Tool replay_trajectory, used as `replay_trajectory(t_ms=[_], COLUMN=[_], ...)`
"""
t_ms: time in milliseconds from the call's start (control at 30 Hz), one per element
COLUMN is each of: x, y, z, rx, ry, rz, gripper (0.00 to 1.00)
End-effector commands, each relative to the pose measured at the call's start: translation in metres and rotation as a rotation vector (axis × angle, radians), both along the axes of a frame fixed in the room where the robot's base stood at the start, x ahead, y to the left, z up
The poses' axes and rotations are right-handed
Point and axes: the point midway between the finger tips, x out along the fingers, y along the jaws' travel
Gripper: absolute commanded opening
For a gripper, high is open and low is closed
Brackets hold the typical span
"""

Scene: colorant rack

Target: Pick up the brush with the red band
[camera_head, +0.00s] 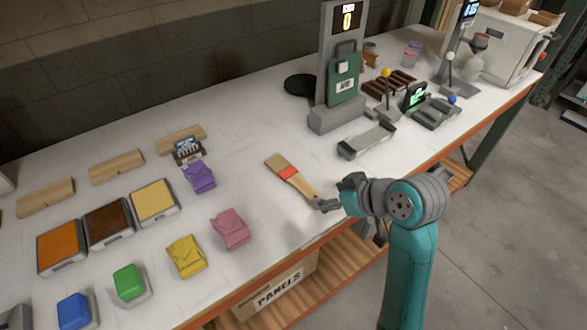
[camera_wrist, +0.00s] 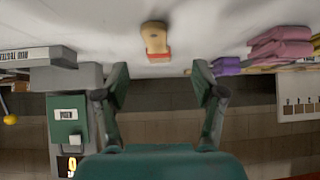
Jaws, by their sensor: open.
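The brush with the red band (camera_head: 302,186) lies flat on the white worktop. Its tan end points to the back left and its handle points toward my gripper. Its red band (camera_head: 288,173) is clear in the head view. In the wrist view the brush (camera_wrist: 156,38) shows at the top centre, foreshortened. My gripper (camera_head: 328,205) is at the handle end, near the front edge of the worktop. In the wrist view my gripper (camera_wrist: 159,75) has its two fingers wide apart with nothing between them. Whether the fingers touch the handle cannot be told.
A pink packet (camera_head: 230,229) and a purple packet (camera_head: 199,178) lie left of the brush. A grey tray (camera_head: 366,140) and a grey stand with a green panel (camera_head: 343,80) are behind it to the right. The worktop around the brush is clear.

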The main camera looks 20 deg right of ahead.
Motion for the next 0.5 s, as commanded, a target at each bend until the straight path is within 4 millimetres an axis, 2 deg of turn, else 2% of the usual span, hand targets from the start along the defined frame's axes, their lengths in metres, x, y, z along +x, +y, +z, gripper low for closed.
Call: replay_trajectory(t_ms=[100,200,500], x=[0.002,0.004,0.031], y=[-0.003,-0.003,0.009], z=[0.012,0.012,-0.017], rx=[-0.018,-0.024,-0.022], ry=[0.009,0.016,0.019], rz=[0.022,0.031,0.032], gripper=[0.69,0.69,0.69])
